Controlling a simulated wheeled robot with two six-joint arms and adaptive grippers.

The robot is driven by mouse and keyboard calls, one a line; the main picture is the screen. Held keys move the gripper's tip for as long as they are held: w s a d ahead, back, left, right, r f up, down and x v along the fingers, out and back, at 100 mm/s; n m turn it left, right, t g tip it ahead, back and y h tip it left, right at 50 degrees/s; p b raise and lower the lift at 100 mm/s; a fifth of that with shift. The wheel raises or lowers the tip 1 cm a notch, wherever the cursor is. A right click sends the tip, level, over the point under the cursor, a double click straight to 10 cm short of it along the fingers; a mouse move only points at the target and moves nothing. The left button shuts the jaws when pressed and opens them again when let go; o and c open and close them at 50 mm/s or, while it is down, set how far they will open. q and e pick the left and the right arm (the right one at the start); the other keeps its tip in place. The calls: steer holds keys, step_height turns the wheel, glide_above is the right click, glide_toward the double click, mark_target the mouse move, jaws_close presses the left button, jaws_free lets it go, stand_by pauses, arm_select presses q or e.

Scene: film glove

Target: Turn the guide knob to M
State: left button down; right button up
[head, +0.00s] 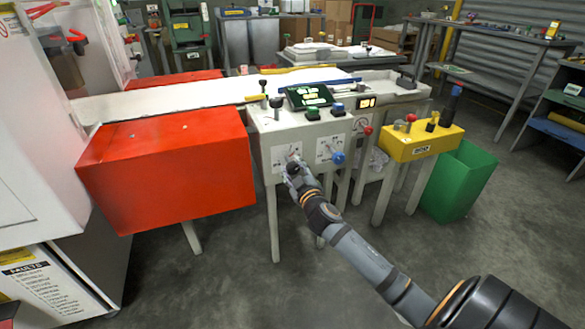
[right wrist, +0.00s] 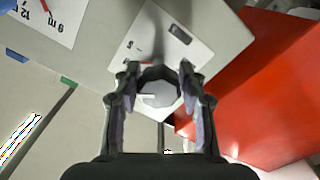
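In the head view my right gripper (head: 291,172) is at the left plate of the grey control box (head: 264,153) and covers much of the knob. My left gripper is not in view.
A second plate with a blue knob (head: 338,158) is just right. Green (head: 312,113) and blue (head: 338,109) buttons sit on top. A red guard (head: 165,170) stands left, a yellow box (head: 421,145) and green bin (head: 463,180) right. The floor in front is clear.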

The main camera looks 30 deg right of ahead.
steer(key=o, duration=0.3)
steer(key=shift+r, duration=0.1)
steer(key=v, duration=1.2)
